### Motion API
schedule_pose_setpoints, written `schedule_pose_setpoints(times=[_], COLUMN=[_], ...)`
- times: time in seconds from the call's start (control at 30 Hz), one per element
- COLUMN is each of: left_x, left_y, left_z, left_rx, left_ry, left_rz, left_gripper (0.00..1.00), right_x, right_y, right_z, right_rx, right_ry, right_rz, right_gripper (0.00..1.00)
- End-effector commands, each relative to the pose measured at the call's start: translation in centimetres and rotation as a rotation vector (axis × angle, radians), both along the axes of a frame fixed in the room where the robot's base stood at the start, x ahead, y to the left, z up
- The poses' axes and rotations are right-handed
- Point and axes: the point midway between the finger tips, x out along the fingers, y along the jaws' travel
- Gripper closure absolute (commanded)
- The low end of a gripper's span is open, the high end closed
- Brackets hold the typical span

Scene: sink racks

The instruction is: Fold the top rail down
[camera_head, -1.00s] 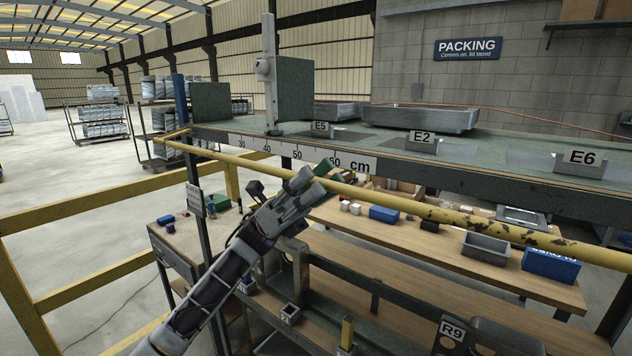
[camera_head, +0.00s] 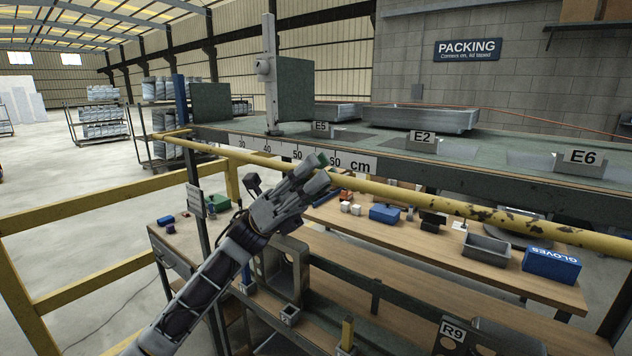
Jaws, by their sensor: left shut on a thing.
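The top rail is a long yellow bar (camera_head: 432,205) with chipped paint. It runs across the front of the rack from the far left end toward the right edge of the view. My left gripper (camera_head: 318,171) comes up from below and is shut on the rail, a little left of the picture's middle. Its fingers hide a short stretch of the bar. The rail stands just in front of the upper shelf and its centimetre scale (camera_head: 300,153). My right gripper is not in view.
The upper shelf carries grey trays (camera_head: 420,118) and label plates such as E2 (camera_head: 422,138). Below and behind the rail is a wooden bench (camera_head: 400,237) with a blue gloves box (camera_head: 551,264) and a grey bin (camera_head: 486,249). A yellow guardrail (camera_head: 90,205) stands at the left.

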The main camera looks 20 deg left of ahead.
Motion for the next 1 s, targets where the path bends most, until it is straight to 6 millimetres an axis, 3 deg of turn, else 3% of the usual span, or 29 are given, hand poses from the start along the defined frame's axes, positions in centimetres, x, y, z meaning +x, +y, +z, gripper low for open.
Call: schedule_pose_setpoints(times=[0.4,0.77,0.8,0.93,1.0], left_x=[0.1,0.1,0.1,0.1,0.1], left_y=[0.1,0.1,0.1,0.1,0.0], left_z=[2.2,2.5,2.5,2.4,2.4], left_rx=[0.032,0.031,0.031,0.032,0.032], left_ry=[0.098,0.099,0.099,0.098,0.099], left_rz=[0.003,0.003,0.003,0.002,0.001], left_gripper=[1.00,1.00,0.82,0.65,0.63], right_x=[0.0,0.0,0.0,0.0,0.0], right_y=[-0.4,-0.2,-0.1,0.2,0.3], right_z=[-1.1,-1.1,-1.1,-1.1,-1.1], right_rx=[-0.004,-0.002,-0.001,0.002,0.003], right_ry=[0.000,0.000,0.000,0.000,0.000], right_rz=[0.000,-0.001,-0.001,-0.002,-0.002], right_gripper=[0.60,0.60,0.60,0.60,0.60])
